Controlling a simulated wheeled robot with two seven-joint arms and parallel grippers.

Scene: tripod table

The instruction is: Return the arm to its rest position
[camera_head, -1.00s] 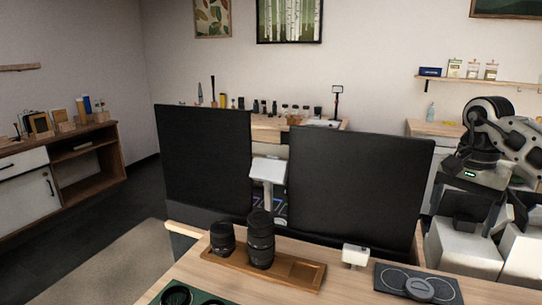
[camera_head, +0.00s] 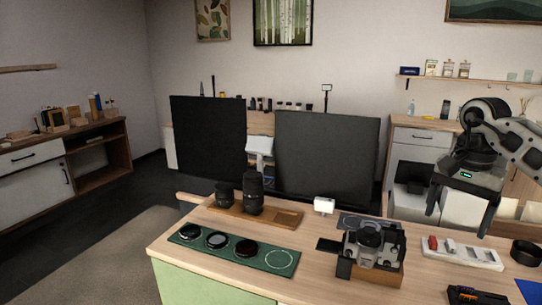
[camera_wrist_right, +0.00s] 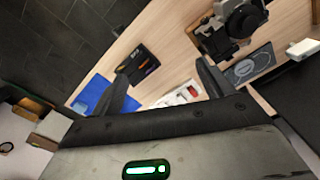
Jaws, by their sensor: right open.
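My right gripper (camera_head: 460,208) hangs at the right of the head view, above and behind the table's right part. Its two fingers are spread and nothing is between them. The right wrist view also shows the gripper (camera_wrist_right: 168,82), with its fingers apart over the table. My left gripper is in neither view. A camera (camera_head: 370,245) sits on a wooden stand on the wooden table (camera_head: 325,265), apart from the gripper.
A wooden tray (camera_head: 290,217) holds two black lenses. A green mat (camera_head: 190,247) bears several round filters. A white tray (camera_head: 475,257) with small items, a black box (camera_head: 475,296) and a blue cloth (camera_head: 530,289) lie at right. Two dark panels (camera_head: 325,155) stand behind.

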